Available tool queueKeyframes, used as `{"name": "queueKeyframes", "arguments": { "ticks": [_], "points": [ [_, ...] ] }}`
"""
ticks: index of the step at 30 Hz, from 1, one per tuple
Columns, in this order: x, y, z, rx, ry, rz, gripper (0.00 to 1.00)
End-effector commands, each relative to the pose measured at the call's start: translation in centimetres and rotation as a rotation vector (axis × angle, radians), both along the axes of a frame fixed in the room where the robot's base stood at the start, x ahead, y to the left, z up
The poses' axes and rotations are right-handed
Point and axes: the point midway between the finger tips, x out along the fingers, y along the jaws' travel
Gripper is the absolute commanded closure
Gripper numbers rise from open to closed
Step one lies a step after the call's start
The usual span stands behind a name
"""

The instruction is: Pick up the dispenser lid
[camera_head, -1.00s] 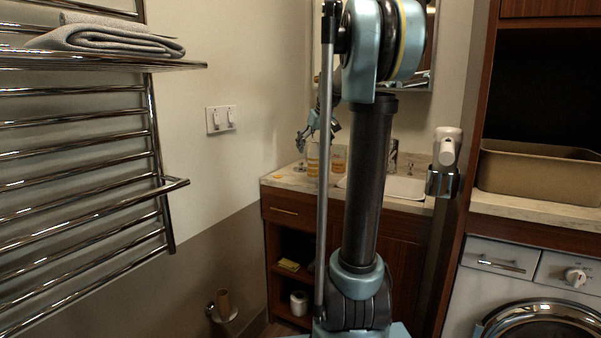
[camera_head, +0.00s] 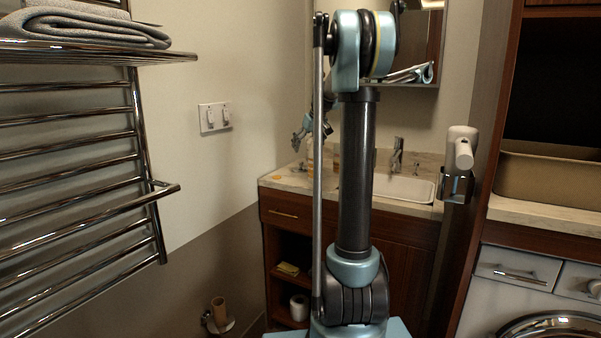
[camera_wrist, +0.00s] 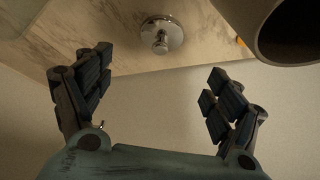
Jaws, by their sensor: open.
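The dispenser lid (camera_wrist: 161,36) appears to be the shiny chrome disc with a knob at the top middle of the wrist view. It lies on the marble-look counter (camera_wrist: 90,35). My gripper (camera_wrist: 160,65) is open and empty, its two dark fingers spread to either side of and below the lid in the picture, apart from it. In the head view my gripper (camera_head: 303,135) hangs over the left end of the counter, near the wall. The lid is too small to make out surely there.
A hollow round-mouthed object (camera_wrist: 288,35) is close at the wrist view's upper right. An orange item (camera_head: 276,178) lies on the counter. The sink (camera_head: 400,187) and faucet (camera_head: 397,152) are to the right. A towel rack (camera_head: 80,150) stands left; a hair dryer (camera_head: 462,150) hangs right.

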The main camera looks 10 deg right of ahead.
Motion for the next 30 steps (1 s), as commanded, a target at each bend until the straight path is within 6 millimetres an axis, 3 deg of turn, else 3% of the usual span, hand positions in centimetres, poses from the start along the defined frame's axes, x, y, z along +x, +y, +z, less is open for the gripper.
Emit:
{"name": "queueKeyframes", "arguments": {
  "ticks": [9,20,30],
  "points": [
    [2.4,0.9,-4.4,0.001,0.0,0.0,0.15],
    [3.4,1.2,-6.1,0.0,0.0,-0.001,0.15],
    [5.4,1.9,-9.6,0.0,0.0,-0.001,0.15]
  ]
}}
